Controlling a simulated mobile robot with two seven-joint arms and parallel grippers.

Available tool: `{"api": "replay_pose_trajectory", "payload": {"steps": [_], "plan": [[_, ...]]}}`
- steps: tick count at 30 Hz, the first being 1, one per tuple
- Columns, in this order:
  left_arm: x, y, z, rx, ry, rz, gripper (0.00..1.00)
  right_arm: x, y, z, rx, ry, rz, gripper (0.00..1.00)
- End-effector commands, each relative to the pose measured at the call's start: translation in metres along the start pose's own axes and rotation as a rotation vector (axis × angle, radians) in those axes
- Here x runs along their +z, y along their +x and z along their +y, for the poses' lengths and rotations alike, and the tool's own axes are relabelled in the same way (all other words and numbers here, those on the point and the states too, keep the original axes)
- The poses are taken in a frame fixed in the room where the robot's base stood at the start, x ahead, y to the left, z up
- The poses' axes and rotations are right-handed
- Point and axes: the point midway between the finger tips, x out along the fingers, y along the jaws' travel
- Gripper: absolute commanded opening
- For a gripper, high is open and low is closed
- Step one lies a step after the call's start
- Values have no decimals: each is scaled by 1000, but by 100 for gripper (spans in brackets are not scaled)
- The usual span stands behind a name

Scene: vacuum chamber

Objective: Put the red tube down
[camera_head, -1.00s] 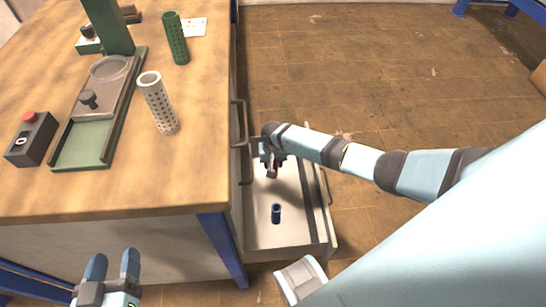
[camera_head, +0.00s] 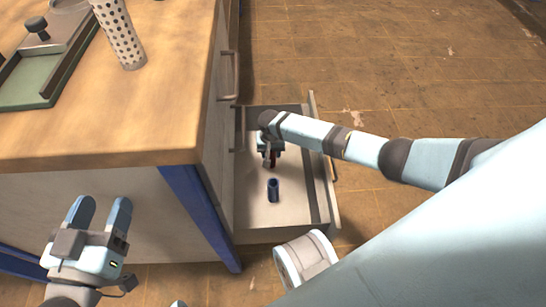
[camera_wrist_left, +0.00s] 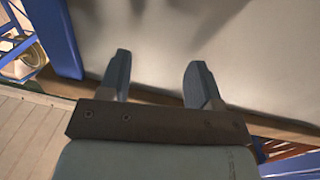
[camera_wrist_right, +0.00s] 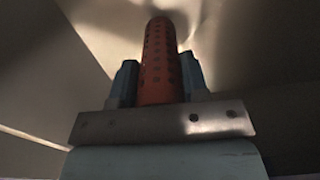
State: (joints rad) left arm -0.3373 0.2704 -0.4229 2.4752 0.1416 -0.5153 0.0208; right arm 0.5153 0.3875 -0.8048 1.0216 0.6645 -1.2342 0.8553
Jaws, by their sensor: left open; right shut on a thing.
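The red tube (camera_wrist_right: 158,62), perforated with small holes, stands between the fingers of my right gripper (camera_wrist_right: 158,85) in the right wrist view. In the head view my right gripper (camera_head: 269,158) is inside the open drawer (camera_head: 252,212), and only a small bit of the red tube (camera_head: 272,160) shows below it. I cannot tell whether the tube touches the drawer floor. A dark blue tube (camera_head: 273,190) stands in the drawer, nearer to me than the gripper. My left gripper (camera_head: 100,215) is open and empty, in front of the table; its fingers (camera_wrist_left: 158,80) also show apart in the left wrist view.
The wooden table (camera_head: 160,110) is left of the drawer, with a blue leg (camera_head: 200,215). A white perforated tube (camera_head: 120,35) and a green-based fixture (camera_head: 35,85) are on the tabletop. The drawer walls stand close around my right gripper. The floor (camera_head: 420,80) to the right is clear.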

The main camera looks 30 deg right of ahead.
Motion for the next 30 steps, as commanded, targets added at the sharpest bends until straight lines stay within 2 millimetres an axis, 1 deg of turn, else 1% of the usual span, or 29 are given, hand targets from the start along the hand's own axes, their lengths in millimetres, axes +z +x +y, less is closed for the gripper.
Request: {"api": "replay_pose_trajectory", "payload": {"steps": [1, 3, 9, 14, 18, 19, 20, 21, 22, 30], "plan": [[6, 2, -4, -1, 40, 22, 58, 0, 13, -2, -1, -1, 1, 19], [3, 4, -7, -3, 79, 44, 58, 1, 16, -4, -1, -1, 1, 19], [-2, 4, -9, -6, 109, 61, 58, 1, 16, -5, -1, 0, 0, 19], [-2, 4, -9, -6, 108, 60, 58, 2, 16, -5, -1, 0, 0, 19], [-2, 4, -9, -6, 109, 61, 58, 2, 20, -4, 1, 0, 0, 19], [-2, 4, -9, -6, 110, 61, 58, 1, 20, -4, 1, 0, 0, 48], [-2, 4, -9, -6, 110, 61, 58, 1, 20, -4, 1, 0, 0, 55], [-2, 4, -9, -6, 109, 62, 58, 1, 20, -4, 1, 0, 0, 64], [-2, 4, -9, -6, 109, 62, 58, 1, 20, -4, 1, 0, 0, 67], [-2, 4, -8, -6, 109, 61, 58, 1, 18, -4, 0, 0, 1, 67]]}}
